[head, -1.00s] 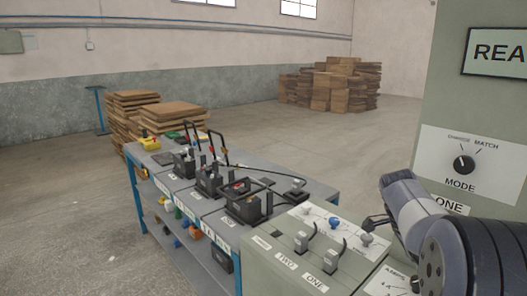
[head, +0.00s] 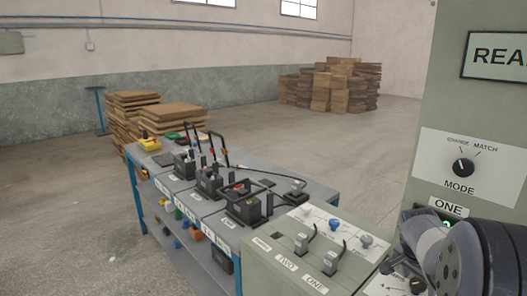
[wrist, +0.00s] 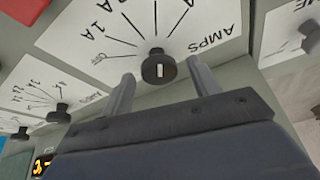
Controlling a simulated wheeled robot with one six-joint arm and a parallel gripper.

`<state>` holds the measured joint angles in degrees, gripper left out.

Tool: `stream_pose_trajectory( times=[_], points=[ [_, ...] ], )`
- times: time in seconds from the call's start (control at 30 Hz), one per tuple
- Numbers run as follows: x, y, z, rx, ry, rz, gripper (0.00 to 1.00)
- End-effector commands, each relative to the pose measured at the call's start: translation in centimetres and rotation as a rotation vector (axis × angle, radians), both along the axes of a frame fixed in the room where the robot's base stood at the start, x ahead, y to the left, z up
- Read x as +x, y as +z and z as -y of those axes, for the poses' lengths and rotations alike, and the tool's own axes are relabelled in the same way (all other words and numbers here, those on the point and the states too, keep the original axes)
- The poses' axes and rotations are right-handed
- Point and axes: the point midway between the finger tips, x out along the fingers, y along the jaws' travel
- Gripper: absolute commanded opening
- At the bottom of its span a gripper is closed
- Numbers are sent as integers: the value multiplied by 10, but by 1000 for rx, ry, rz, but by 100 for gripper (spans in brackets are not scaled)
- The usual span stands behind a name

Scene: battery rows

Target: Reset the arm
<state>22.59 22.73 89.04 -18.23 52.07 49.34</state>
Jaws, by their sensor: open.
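My gripper (wrist: 161,72) is open in the wrist view. Its two fingers stand on either side of a black AMPS knob (wrist: 158,66) on a white dial plate. I cannot tell whether either finger touches the knob.
A grey-green console (head: 262,268) has levers labelled TWO and ONE. A tall panel (head: 440,95) with a MODE knob (head: 463,167) rises at the right. A bench (head: 228,238) of batteries and clamps stands left of the console. Open floor lies beyond.

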Motion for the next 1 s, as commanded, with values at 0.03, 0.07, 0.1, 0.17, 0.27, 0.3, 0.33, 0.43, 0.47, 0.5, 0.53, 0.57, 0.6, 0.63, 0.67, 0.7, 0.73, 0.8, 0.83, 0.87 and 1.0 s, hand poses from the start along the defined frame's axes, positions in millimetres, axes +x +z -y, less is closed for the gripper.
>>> stream_pose_trajectory(
  times=[0.03, 0.07, 0.1, 0.17, 0.27, 0.3, 0.33, 0.43, 0.47, 0.5, 0.53, 0.57, 0.6, 0.63, 0.67, 0.7, 0.73, 0.8, 0.83, 0.87, 1.0],
  points=[
    [-1, 1, 0, 1, 30, -1, 58],
    [-1, 1, 0, 1, 49, 0, 58],
    [-1, 1, 1, 1, 75, 1, 58],
    [-1, 1, 1, 0, 112, 0, 58],
    [-2, 1, 1, 1, 174, -1, 58],
    [-2, 1, 1, 1, 198, 0, 58],
    [-2, 1, 1, 1, 216, 0, 58],
    [-2, 1, 2, 1, 271, 1, 58],
    [-2, 1, 2, 1, 288, 0, 58],
    [-2, 0, 2, 1, 311, 0, 58],
    [-2, 0, 2, 1, 327, 0, 58],
    [-2, 0, 2, 1, 344, 0, 58],
    [-2, 0, 2, 1, 366, -1, 58],
    [-2, 0, 2, 1, 381, 0, 58],
    [-3, 0, 2, 1, 397, -1, 58],
    [-3, 0, 2, 2, 418, -1, 58],
    [-3, 0, 2, 2, 432, 0, 58],
    [-3, 0, 2, 0, 470, 1, 58],
    [-3, 0, 2, 0, 486, 1, 58],
    [-3, 0, 3, 0, 501, 0, 58],
    [-3, 0, 3, 0, 572, 1, 58]
  ],
)
